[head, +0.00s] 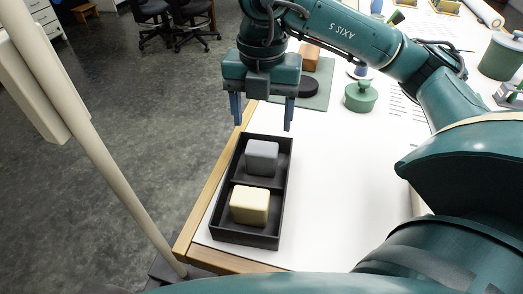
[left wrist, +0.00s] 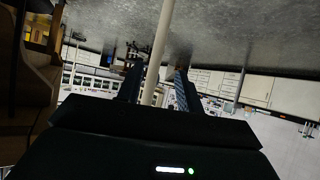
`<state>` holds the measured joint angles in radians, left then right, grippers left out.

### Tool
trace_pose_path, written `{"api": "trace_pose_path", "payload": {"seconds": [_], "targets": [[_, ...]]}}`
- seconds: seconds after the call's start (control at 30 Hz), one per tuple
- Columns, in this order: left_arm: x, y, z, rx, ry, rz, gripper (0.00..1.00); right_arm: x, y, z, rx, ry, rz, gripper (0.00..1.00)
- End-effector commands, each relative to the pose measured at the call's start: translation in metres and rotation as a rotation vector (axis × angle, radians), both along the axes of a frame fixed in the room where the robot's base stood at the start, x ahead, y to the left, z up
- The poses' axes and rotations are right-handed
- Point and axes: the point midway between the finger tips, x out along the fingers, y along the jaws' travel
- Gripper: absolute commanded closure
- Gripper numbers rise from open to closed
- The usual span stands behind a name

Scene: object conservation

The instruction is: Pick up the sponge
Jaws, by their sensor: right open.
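A cream-yellow rounded block that looks like the sponge (head: 250,205) sits in the near compartment of a black two-part tray (head: 232,236). A grey rounded block (head: 262,157) sits in the far compartment; from its look I cannot rule out that it is a sponge too. My right gripper (head: 262,126) is open and empty, pointing down above and just beyond the tray's far end, apart from both blocks. My left gripper (left wrist: 156,88) shows only in the left wrist view, its two fingers apart with nothing held between them.
The tray stands near the wooden left edge of the white table (head: 335,190). A green lidded pot (head: 361,97), a black round object (head: 307,87) and a brown block (head: 310,56) stand farther back. A pale pole (head: 110,175) rises at the left. The table right of the tray is clear.

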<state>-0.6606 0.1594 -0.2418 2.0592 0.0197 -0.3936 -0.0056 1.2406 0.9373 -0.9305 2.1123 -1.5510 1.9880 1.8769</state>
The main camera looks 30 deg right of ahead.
Motion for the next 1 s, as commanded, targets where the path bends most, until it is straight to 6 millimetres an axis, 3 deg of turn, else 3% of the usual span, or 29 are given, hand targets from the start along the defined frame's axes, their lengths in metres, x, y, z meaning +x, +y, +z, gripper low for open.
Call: {"api": "trace_pose_path", "payload": {"seconds": [0.2, 0.47, 0.7, 1.0], "targets": [[-0.007, 0.001, -0.002, 0.004, 0.013, -0.004, 0.64, -0.001, 0.0, -0.041, 0.001, 0.004, 0.0, 0.33], [-0.005, 0.001, 0.001, 0.004, 0.01, -0.004, 0.64, -0.001, 0.001, -0.061, 0.001, 0.001, 0.0, 0.33], [-0.004, 0.004, 0.004, 0.012, 0.019, 0.003, 0.64, -0.002, 0.003, -0.096, 0.001, 0.004, 0.0, 0.33], [-0.004, 0.006, 0.001, 0.012, 0.026, 0.013, 0.64, -0.001, 0.003, -0.109, 0.001, 0.0, 0.001, 0.33]]}}
